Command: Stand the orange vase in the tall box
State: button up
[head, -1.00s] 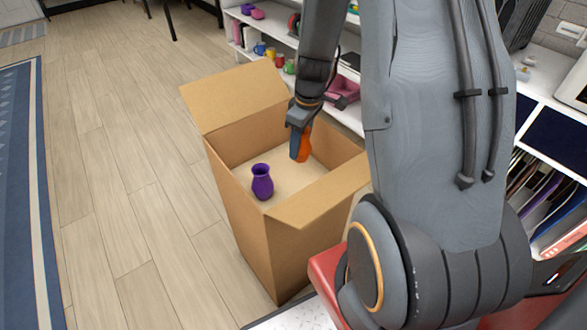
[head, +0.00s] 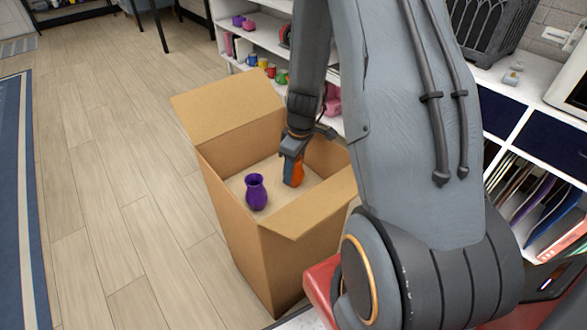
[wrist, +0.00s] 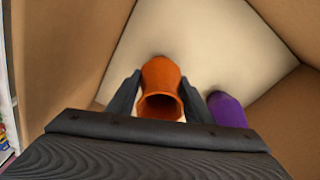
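The tall box (head: 240,245) is an open cardboard box with its flaps folded out, standing on the floor in the head view. My gripper (head: 292,174) reaches down inside it. In the wrist view my gripper (wrist: 161,84) has one finger on each side of the orange vase (wrist: 160,72), close against its body. The vase is upright, its open mouth facing the camera. In the head view the orange vase (head: 298,172) is partly hidden by a finger. I cannot tell whether its base touches the box's pale bottom.
A purple vase (head: 256,192) stands inside the box, left of the orange one; it also shows in the wrist view (wrist: 227,108), just right of the right finger. A white shelf (head: 262,40) with mugs is behind the box. Wooden floor (head: 110,200) is clear at left.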

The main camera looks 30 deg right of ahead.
jog(key=o, duration=0.4)
jog(key=shift+o, duration=0.2)
jog(key=shift+r+p, duration=0.3)
jog(key=shift+r, duration=0.25)
notch_tip(320, 180, up, 11)
jog(key=s, duration=0.1)
jog(key=s+a+r+m, duration=0.2)
jog(key=s+r+m, duration=0.2)
jog(key=s, duration=0.4)
jog(key=s+a+r+m+g, duration=0.1)
jog(key=s+a+r+m, duration=0.1)
jog(key=s+r+m, duration=0.3)
jog(key=shift+s+r+m+h+p, duration=0.35)
jog(key=shift+s+r, duration=0.5)
jog(key=shift+s, duration=1.4)
